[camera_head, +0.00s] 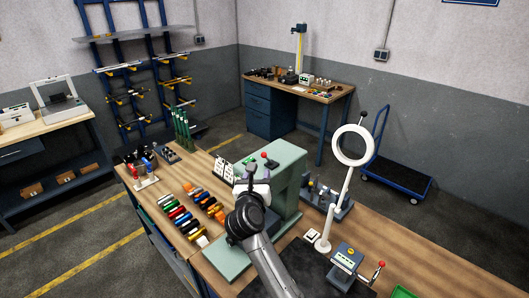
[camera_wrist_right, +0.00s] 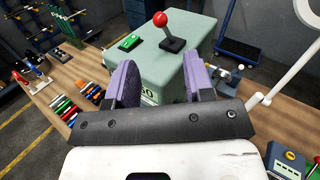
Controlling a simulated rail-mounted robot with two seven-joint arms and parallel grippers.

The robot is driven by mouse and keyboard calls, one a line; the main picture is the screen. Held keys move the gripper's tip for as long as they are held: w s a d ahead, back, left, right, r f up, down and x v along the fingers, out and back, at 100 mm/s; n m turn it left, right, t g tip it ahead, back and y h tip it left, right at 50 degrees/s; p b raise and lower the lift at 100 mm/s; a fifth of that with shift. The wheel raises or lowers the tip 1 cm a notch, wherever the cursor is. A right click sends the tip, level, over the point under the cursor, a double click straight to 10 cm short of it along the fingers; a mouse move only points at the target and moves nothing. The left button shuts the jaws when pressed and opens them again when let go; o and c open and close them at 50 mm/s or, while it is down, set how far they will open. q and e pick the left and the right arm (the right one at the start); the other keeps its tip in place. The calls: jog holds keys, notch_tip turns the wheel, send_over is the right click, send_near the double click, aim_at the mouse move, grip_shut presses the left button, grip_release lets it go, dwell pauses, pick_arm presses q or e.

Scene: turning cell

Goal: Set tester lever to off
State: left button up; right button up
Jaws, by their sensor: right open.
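A pale green machine (camera_head: 287,160) stands on the wooden bench, with a red-knobbed lever (camera_head: 264,155) on its top. In the right wrist view this lever (camera_wrist_right: 160,19) rises from a black base, its rod leaning towards the upper left. A second red-knobbed lever (camera_head: 381,264) is at the right side of a small dark box (camera_head: 346,258). No readable label shows which one is the tester. My right gripper (camera_wrist_right: 160,82) is open and empty, its purple fingers apart in front of the green machine, with the first lever beyond them. My left gripper is not in view.
A white ring lamp (camera_head: 337,147) on a stem stands right of the machine. Coloured handles (camera_head: 184,215) lie in rows on the bench to the left. A green button box (camera_wrist_right: 130,42) sits on the machine's top beside the lever. A blue trolley (camera_head: 397,178) is on the floor behind.

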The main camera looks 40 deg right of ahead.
aim_at(264, 156)
jog(key=p+x, duration=0.2)
jog(key=x, duration=0.9)
jog(key=shift+d+r, duration=0.1)
jog(key=shift+r, duration=0.05)
jog(key=shift+x, duration=0.85)
jog(key=shift+w+d, duration=0.1)
jog(key=shift+w, duration=0.05)
grip_shut()
